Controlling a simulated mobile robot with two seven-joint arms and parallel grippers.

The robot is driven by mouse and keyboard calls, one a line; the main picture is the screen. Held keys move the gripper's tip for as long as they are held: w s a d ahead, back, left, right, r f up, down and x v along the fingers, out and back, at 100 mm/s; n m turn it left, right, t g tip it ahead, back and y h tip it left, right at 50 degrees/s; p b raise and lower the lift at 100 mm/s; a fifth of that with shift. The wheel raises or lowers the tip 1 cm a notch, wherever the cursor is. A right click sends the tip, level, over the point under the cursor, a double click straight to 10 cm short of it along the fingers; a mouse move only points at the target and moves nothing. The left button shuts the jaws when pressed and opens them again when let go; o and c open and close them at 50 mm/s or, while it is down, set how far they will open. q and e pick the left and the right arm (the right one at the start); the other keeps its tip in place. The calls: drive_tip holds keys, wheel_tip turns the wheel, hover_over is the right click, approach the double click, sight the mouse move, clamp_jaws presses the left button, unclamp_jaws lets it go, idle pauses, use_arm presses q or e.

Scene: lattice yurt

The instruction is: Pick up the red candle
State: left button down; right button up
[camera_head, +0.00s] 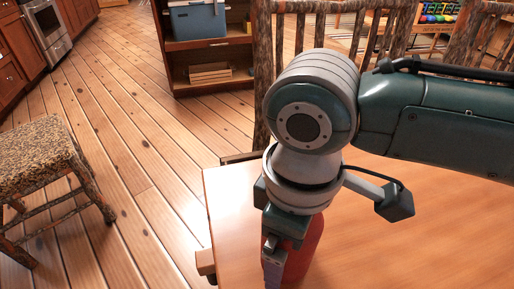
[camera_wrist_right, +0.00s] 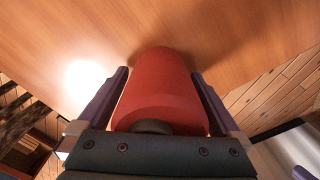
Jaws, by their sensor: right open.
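The red candle (camera_head: 306,246) stands on the wooden table (camera_head: 420,240) near its left edge, partly hidden behind my right gripper in the head view. My right gripper (camera_head: 272,272) points down at the candle. In the right wrist view, the red candle (camera_wrist_right: 160,85) lies between the two fingers of my right gripper (camera_wrist_right: 160,80), one finger on each side. Narrow gaps show beside the candle, so the fingers are open around it. My left gripper is not in view.
A stool (camera_head: 40,160) with a speckled seat stands at the left. A shelf with a blue bin (camera_head: 197,20) and a wooden crate (camera_head: 210,73) stands at the back. A rough wooden chair back (camera_head: 290,20) rises behind the table. The visible tabletop to the right is bare.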

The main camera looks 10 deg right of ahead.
drive_tip(key=shift+c, duration=0.2)
drive_tip(key=shift+r, duration=0.1)
drive_tip(key=c, duration=1.4)
